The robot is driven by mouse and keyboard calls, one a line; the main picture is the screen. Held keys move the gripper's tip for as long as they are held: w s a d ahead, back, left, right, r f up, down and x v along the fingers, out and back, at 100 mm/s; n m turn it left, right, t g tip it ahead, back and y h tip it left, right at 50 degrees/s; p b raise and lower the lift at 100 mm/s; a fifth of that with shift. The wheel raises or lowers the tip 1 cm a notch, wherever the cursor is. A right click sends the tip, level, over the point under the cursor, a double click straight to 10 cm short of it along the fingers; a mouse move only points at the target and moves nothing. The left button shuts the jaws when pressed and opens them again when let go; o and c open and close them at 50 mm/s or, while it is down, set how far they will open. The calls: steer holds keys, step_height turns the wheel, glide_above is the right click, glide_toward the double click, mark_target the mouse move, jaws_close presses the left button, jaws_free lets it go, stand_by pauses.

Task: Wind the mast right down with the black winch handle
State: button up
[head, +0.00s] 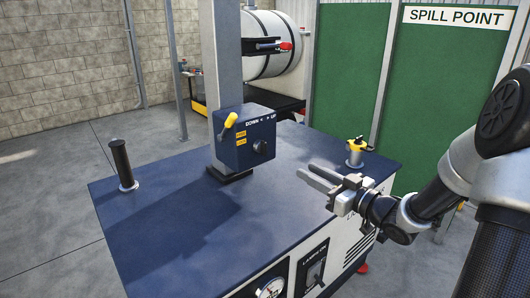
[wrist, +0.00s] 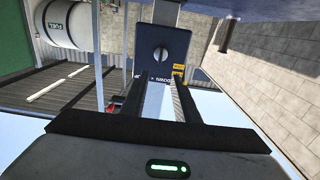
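The grey mast (head: 222,70) stands upright on the blue cabinet top. A blue winch box (head: 240,140) on it is marked DOWN and UP and bears a round black hub (head: 260,148) and a yellow lever (head: 229,125). A black upright grip (head: 121,162) stands at the cabinet's left end; I cannot tell whether it is the winch handle. My gripper (head: 305,168) is open and empty, right of the winch box and apart from it. In the upside-down wrist view the box (wrist: 176,42) and hub (wrist: 160,54) lie ahead of my open fingers (wrist: 160,84).
A yellow-topped fitting (head: 356,150) stands at the cabinet's back right corner. A white tank (head: 272,45) and green panels (head: 345,65) stand behind. The cabinet top's front left (head: 170,240) is clear.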

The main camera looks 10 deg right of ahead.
mark_target(266, 148)
steer(key=x, duration=1.7)
steer(key=shift+w+r, duration=0.1)
steer(key=shift+w, duration=0.05)
jaws_close()
